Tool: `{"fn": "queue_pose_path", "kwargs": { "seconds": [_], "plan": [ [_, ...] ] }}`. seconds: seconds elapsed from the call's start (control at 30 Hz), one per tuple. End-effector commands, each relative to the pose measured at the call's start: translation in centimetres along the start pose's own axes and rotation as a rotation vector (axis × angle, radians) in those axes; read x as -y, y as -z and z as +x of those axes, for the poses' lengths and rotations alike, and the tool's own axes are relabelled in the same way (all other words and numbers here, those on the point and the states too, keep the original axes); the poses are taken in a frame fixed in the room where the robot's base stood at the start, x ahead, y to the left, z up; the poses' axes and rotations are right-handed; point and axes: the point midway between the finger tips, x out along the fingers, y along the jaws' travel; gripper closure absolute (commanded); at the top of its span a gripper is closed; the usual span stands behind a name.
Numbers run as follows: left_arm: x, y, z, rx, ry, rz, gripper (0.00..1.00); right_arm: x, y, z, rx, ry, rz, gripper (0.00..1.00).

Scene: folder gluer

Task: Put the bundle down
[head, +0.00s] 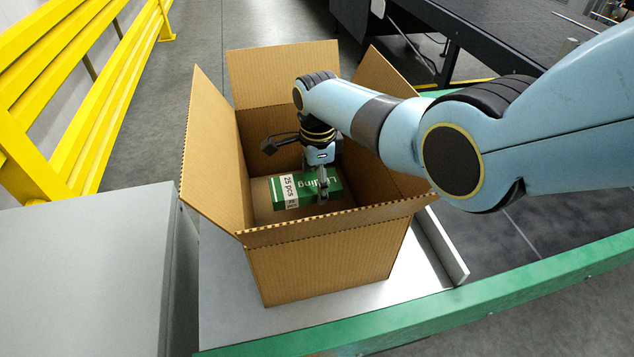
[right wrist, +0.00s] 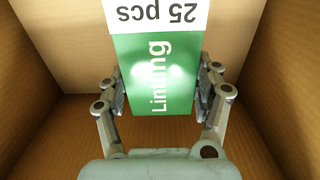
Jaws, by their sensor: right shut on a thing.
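My right gripper (head: 322,184) reaches down into the box and is shut on the bundle. In the right wrist view the two fingers press on both sides of the bundle (right wrist: 158,75). Whether the bundle touches the box floor (right wrist: 75,50) I cannot tell. My left gripper is not in view.
The box stands with flaps up on a light metal surface (head: 228,315) with a green rail (head: 420,318) in front. A grey cabinet (head: 80,270) stands at left, with a yellow barrier (head: 85,110) behind. A dark machine (head: 470,35) is at the back right.

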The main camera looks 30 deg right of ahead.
Motion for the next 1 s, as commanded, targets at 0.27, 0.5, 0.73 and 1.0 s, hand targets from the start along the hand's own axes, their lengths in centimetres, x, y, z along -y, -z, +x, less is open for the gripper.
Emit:
{"fn": "queue_pose_path", "kwargs": {
  "seconds": [0.27,0.5,0.73,1.0],
  "plan": [
    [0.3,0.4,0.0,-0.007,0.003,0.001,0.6,0.0,0.0,0.3,0.0,0.001,-0.001,0.71],
    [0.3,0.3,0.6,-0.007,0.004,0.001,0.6,0.0,0.0,1.0,0.0,0.001,-0.001,0.71],
    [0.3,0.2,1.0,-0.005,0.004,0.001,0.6,0.1,0.0,1.6,0.001,0.002,-0.001,0.71],
    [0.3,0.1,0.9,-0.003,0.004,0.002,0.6,0.0,0.0,1.5,0.0,0.001,-0.001,0.09]
  ]
}}
